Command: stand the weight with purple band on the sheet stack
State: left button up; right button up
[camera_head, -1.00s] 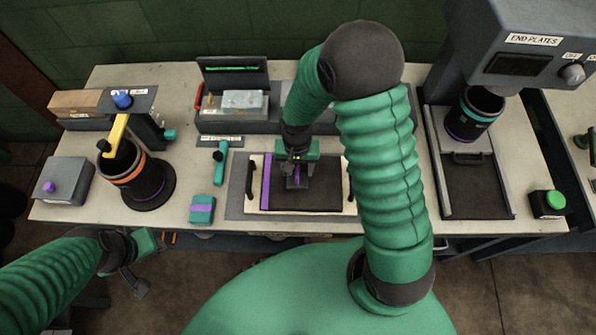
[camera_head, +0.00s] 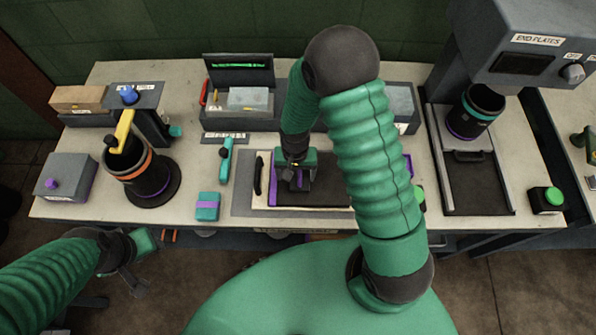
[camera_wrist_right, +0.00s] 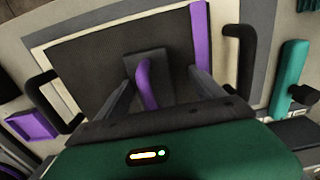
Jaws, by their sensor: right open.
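The weight with purple band (camera_head: 300,178) is a dark grey block with a purple strip. It is on the dark sheet stack (camera_head: 325,192), which has a purple stripe on its left side. The right wrist view shows the weight (camera_wrist_right: 146,82) on the stack (camera_wrist_right: 85,60). My right gripper (camera_head: 297,184) is open above the stack, its fingers on either side of the weight with gaps between. The weight's underside is hidden. My left gripper (camera_head: 138,268) hangs away from the stack, low at the left in front of the table; its jaw opening is unclear.
Black handles (camera_wrist_right: 235,60) flank the stack. A teal block with a purple band (camera_head: 207,207) and a teal tool (camera_head: 225,160) lie to its left. A black cylinder with an orange band (camera_head: 145,175) stands further left. A purple tray (camera_wrist_right: 35,125) is beside the stack.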

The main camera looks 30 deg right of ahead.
aim_at(296, 177)
jog(key=shift+a+r, duration=0.1)
jog(key=shift+a, duration=0.1)
jog(key=shift+d, duration=0.55)
jog(key=shift+d+r, duration=0.15)
notch_tip(296, 177, up, 12)
jog(key=a, duration=0.1)
jog(key=s+a+r+n+t, duration=0.1)
jog(key=s+r+n+t, duration=0.1)
jog(key=s+n, duration=0.4)
jog(key=shift+s+a+r+t, duration=0.15)
jog(key=shift+a+r+t, duration=0.15)
jog(key=shift+a+r, duration=0.15)
jog(key=shift+s+d+r, duration=0.1)
jog(key=shift+s, duration=0.05)
